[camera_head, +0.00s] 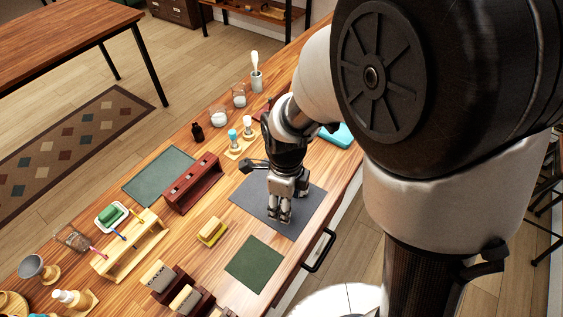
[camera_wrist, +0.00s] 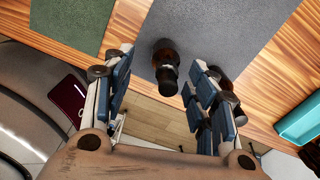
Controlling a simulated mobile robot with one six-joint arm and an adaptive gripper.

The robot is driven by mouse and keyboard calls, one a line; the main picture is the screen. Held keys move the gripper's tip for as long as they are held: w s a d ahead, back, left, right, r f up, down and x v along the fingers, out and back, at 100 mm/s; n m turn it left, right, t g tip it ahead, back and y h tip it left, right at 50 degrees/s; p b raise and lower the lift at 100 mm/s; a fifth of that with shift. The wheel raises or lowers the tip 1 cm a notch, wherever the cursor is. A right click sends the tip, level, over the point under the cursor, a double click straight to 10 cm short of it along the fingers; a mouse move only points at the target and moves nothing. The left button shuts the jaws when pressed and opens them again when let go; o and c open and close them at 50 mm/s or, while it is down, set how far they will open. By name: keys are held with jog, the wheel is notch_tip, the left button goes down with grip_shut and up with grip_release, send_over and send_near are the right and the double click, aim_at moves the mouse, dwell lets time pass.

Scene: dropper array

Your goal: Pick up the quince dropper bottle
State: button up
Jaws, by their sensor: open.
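In the wrist view a dark amber bottle (camera_wrist: 165,58) with a black top stands on a grey mat (camera_wrist: 215,35), between the fingers of my gripper (camera_wrist: 162,68). The fingers are open, spread either side of it. A second dark brown object (camera_wrist: 224,82), perhaps another bottle, is partly hidden behind the right finger. No label is readable, so I cannot tell which is quince. In the head view my gripper (camera_head: 279,214) points down over the grey mat (camera_head: 244,194), hiding any bottle there. Another small dark bottle (camera_head: 197,132) stands farther back on the table.
A dark red rack (camera_head: 195,185) stands left of the grey mat. A yellow block (camera_head: 211,232) and a green mat (camera_head: 254,263) lie nearer the front. A teal object (camera_head: 340,136) is right of my arm. A wooden rack (camera_head: 130,248) stands at left.

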jog(key=f, duration=0.2)
jog(key=f+b, duration=0.1)
jog(key=f, duration=0.1)
jog(key=f+b, duration=0.1)
jog(key=f, duration=0.1)
jog(key=shift+w+f, duration=0.2)
jog(key=shift+w, duration=0.15)
jog(key=shift+d+r, duration=0.1)
jog(key=c, duration=1.2)
jog(key=shift+o, duration=0.2)
